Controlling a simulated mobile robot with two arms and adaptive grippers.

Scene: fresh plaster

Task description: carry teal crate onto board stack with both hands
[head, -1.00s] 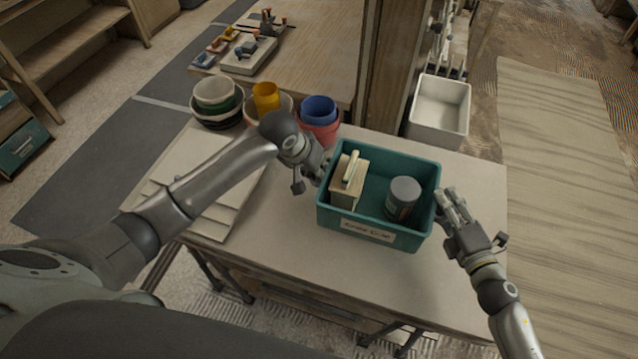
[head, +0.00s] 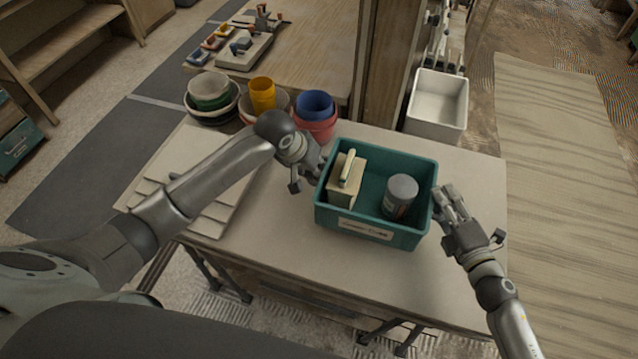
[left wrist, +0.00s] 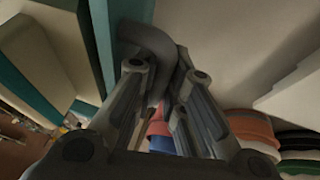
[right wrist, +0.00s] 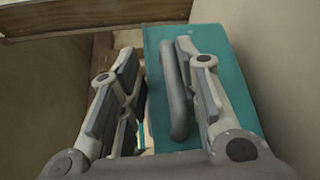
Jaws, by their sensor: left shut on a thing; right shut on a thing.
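The teal crate (head: 366,232) is at the middle of the table, level, with a label on its front. It holds a wooden block-like tool with a pale handle (head: 348,172) and a grey can (head: 401,194). My left gripper (head: 319,172) is shut on the crate's left side; its fingers close around a dark handle in the left wrist view (left wrist: 160,80). My right gripper (head: 442,204) is shut on the right side; the right wrist view shows its fingers at a dark handle by the teal wall (right wrist: 218,55). The board stack (head: 208,212) lies left of the crate, partly hidden by my left arm.
Stacked bowls (head: 211,95), a yellow cup (head: 262,94) and a blue bucket in a red one (head: 315,108) stand along the table's back edge. A white bin (head: 437,105) is behind the crate. The tabletop (head: 300,255) before the crate is clear.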

